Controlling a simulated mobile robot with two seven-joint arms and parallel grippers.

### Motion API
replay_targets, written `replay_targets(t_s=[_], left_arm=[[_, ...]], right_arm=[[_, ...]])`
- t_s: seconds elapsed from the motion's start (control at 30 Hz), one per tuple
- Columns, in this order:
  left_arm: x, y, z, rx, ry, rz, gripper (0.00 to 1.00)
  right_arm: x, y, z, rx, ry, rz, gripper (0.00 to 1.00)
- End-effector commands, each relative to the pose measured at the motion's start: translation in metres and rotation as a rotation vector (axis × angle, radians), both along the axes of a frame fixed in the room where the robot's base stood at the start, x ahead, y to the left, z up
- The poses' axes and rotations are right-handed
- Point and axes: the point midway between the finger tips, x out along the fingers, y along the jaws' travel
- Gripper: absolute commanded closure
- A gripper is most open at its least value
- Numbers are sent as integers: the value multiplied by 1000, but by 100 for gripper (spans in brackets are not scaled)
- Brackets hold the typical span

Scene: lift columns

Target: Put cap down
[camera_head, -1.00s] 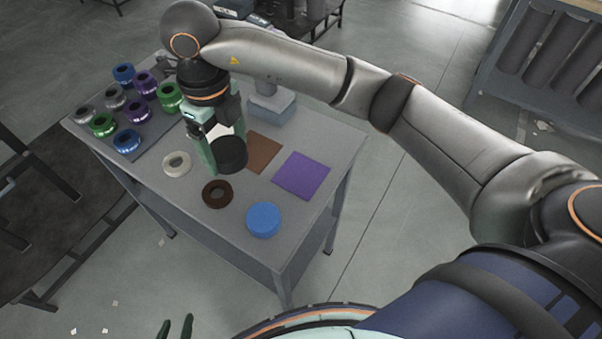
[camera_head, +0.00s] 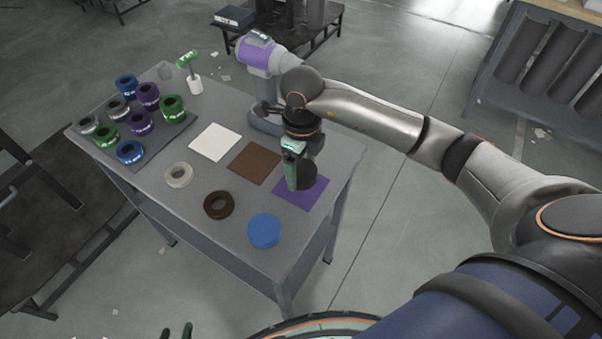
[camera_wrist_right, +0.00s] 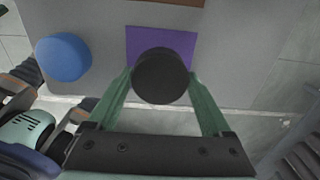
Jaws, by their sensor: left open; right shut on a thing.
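A round black cap (camera_head: 305,183) is held between the green fingers of my right gripper (camera_head: 294,176). The cap (camera_wrist_right: 160,76) also shows between the two fingers in the right wrist view. It is over the purple square (camera_head: 313,195), covering part of it; I cannot tell whether it touches the square. The purple square (camera_wrist_right: 183,43) extends past the cap's far side in the wrist view. My left gripper (camera_head: 177,332) shows only its fingertips at the bottom edge of the head view, open and apart from the table.
Several coloured rings stand at the left. A grey-purple device (camera_head: 262,57) stands behind my right gripper.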

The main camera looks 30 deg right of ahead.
Motion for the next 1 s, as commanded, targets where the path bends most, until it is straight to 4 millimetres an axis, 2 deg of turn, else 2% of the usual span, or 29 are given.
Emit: replay_targets(t_s=[0.1,0.2,0.57,0.6,0.73,1.0], left_arm=[[0,0,5,0,0,0,50],[0,0,5,0,0,0,50],[0,0,1,0,0,0,50],[0,0,2,0,0,0,50],[0,0,3,0,0,0,50],[0,0,5,0,0,0,50]], right_arm=[[-1,2,-19,2,6,0,83],[-1,1,-27,2,3,-1,83],[0,2,-32,1,1,0,83],[0,1,-30,2,1,0,13],[0,2,-30,1,2,0,0],[0,2,-28,1,2,0,0]])
